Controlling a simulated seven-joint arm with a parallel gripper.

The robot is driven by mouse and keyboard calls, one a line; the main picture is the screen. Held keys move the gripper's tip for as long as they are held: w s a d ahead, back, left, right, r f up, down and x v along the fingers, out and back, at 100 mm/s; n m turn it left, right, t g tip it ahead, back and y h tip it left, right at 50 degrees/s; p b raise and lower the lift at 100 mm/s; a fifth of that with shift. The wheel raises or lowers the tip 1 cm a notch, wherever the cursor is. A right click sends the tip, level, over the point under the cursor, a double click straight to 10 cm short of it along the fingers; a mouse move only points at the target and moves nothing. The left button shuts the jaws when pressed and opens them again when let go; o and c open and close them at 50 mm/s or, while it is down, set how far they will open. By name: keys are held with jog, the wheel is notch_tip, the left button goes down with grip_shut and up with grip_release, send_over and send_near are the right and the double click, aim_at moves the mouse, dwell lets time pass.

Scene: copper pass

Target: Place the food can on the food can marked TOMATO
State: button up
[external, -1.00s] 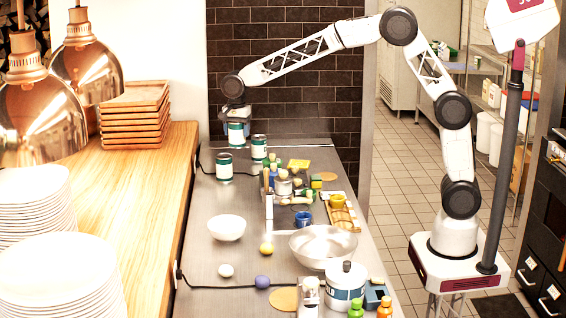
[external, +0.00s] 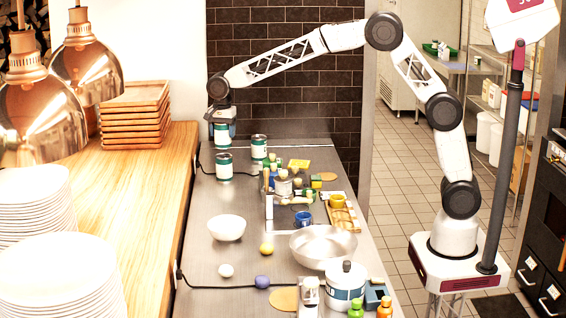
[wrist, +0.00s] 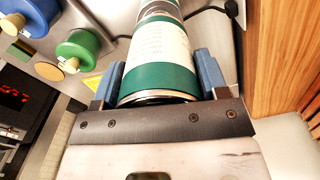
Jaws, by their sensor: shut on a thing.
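My gripper (external: 220,112) is shut on a food can (external: 222,136) with a green and white label. In the wrist view the held can (wrist: 160,70) lies between the two blue fingers of my gripper (wrist: 158,80). In the external view the held can is upright, just above a similar can (external: 224,167) standing on the steel counter. A thin gap seems to show between them, but I cannot tell their depth offset. Another similar can (external: 259,148) stands to the right. The labels are too small to read, so I cannot tell which is marked TOMATO.
Bottles and small jars crowd the counter (external: 200,215) right of the cans. A white bowl (external: 227,228) and a metal bowl (external: 323,246) stand nearer. The wooden ledge (external: 165,190) runs along the left. A dark brick wall (external: 285,90) closes the back.

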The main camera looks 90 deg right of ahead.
aim_at(223, 139)
jog(key=shift+f, duration=1.65)
jog(key=shift+f, duration=0.15)
jog(key=o, duration=1.3)
notch_tip(223, 139, up, 12)
jog(key=shift+r, duration=0.15)
